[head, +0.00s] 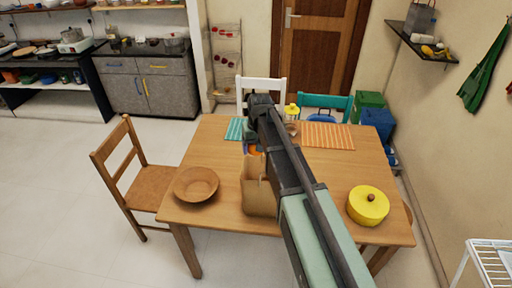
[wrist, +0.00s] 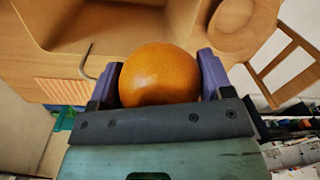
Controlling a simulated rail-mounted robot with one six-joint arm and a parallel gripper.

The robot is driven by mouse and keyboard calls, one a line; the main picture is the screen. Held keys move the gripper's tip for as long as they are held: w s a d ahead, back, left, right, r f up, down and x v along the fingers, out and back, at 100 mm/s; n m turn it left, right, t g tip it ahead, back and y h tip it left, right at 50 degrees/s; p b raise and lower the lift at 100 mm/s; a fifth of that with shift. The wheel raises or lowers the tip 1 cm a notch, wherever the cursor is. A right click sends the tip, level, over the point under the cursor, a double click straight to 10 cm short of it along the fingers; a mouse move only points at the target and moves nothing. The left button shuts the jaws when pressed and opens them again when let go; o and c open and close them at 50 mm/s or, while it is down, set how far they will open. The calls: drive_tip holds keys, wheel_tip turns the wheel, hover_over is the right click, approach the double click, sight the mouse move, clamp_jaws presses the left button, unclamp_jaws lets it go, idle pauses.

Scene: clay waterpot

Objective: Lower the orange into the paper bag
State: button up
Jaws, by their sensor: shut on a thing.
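My gripper (wrist: 160,68) is shut on the orange (wrist: 160,78), with one purple finger on each side of it in the wrist view. In the head view my gripper (head: 254,150) is just beyond the top of the paper bag (head: 258,192), and only a little of the orange shows. The brown bag stands upright and open on the table. In the wrist view the bag (wrist: 88,22) shows its open inside behind the orange. I cannot tell how far the orange is over the opening.
A wooden bowl (head: 197,182) sits left of the bag on the table (head: 225,215). A yellow lidded pot (head: 368,206) stands at the right. A striped mat (head: 328,137) and a teal mat (head: 235,130) lie toward the far edge. Chairs stand around the table.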

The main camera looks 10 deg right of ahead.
sight(258, 190)
drive_tip(key=shift+t, duration=0.3)
drive_tip(key=s+f+b, duration=0.1)
drive_tip(key=f+b, duration=0.6)
drive_tip(key=b, duration=0.1)
drive_tip(key=f+b, duration=0.8)
drive_tip(key=s+f+b, duration=0.1)
drive_tip(key=f+b, duration=0.6)
drive_tip(key=b, duration=0.2)
drive_tip(key=shift+s+a+f, duration=0.15)
drive_tip(key=shift+s+f, duration=0.1)
drive_tip(key=shift+s, duration=0.1)
idle(0.8)
drive_tip(key=shift+w, duration=0.1)
idle(0.5)
drive_tip(key=o, duration=1)
drive_tip(key=shift+r, duration=0.1)
drive_tip(key=r+p, duration=0.3)
drive_tip(key=p, duration=0.1)
drive_tip(key=s+r+p, duration=0.1)
drive_tip(key=r+p, duration=0.2)
drive_tip(key=p, duration=0.2)
drive_tip(key=r+p, duration=0.4)
drive_tip(key=shift+s, duration=0.2)
